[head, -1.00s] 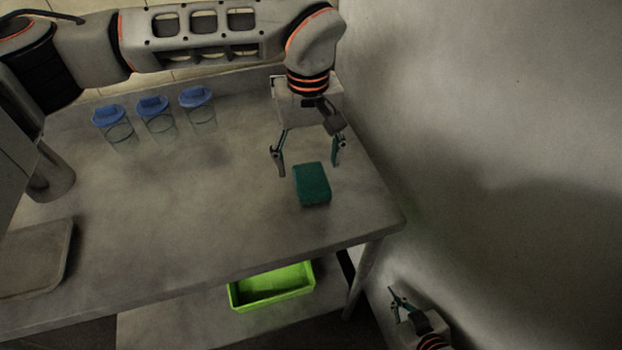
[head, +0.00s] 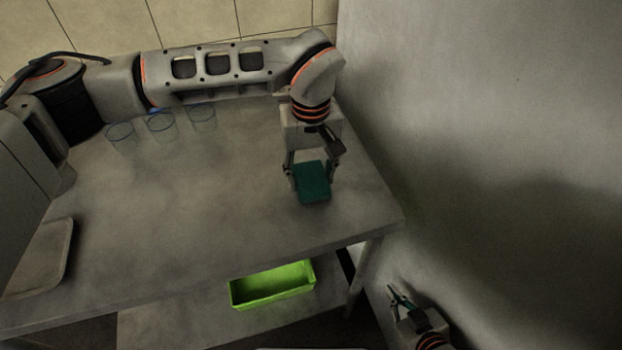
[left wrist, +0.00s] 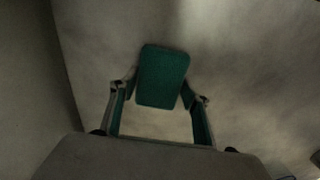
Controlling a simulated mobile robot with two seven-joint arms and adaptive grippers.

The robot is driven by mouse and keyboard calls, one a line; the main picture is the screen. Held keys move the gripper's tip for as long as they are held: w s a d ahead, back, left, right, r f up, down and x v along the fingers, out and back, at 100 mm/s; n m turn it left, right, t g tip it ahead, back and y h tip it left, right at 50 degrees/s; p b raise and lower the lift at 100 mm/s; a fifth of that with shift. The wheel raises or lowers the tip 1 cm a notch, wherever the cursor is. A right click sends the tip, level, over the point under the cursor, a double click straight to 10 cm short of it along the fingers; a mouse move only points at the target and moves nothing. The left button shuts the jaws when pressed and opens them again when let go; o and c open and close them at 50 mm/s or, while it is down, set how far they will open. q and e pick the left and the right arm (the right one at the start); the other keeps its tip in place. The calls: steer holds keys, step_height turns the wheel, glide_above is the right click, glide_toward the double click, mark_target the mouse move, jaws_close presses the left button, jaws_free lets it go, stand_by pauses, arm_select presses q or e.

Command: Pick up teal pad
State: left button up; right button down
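The teal pad (head: 313,184) is a small rounded block on the grey table, near its right end. My left gripper (head: 309,172) is down at the table with one finger on each side of the pad's far part. In the left wrist view the pad (left wrist: 162,75) sits between the fingertips, which press against its two long sides. The pad shows no clear gap from the tabletop. My right gripper (head: 399,296) is low at the bottom right, beside the table, with its fingers apart and nothing between them.
Several clear cups (head: 161,124) stand at the back left, partly behind my left arm. A tray (head: 66,254) lies at the table's left edge. A green bin (head: 272,287) is on the lower shelf. A wall (head: 480,130) rises to the right. The table's middle is bare.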

mark_target(311, 177)
arm_select(q)
step_height(311, 177, up, 20)
steer(key=shift+p, duration=0.4)
stand_by(0.5)
steer(key=o, duration=0.4)
steer(key=c, duration=0.4)
steer(key=shift+o, duration=0.2)
steer(key=shift+s, duration=0.1)
